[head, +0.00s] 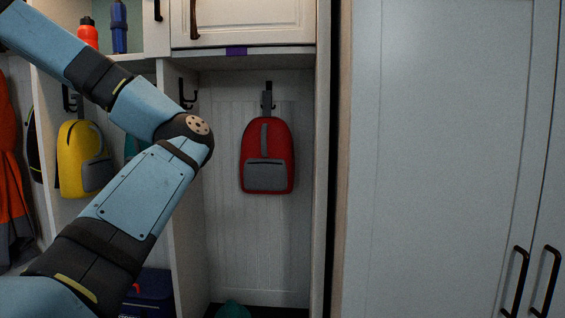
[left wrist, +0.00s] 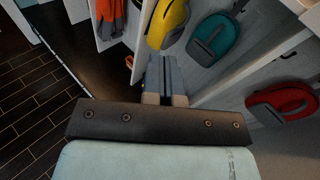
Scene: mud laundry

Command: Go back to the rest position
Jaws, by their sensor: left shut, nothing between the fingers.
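My left arm crosses the left side of the head view, bent at a joint in front of the cubby divider. Its gripper is outside that view. In the left wrist view my left gripper (left wrist: 165,98) is at the centre, shut and empty. It points toward the lower part of the cubbies and the dark floor. My right arm and gripper are not in view.
A red backpack (head: 267,157) hangs on a hook in the cubby. A yellow backpack (head: 80,160) hangs further left, partly behind my arm. A teal backpack (left wrist: 215,40) hangs between them. Orange (head: 88,34) and blue (head: 119,28) bottles stand above. A tall cabinet (head: 440,150) fills the right.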

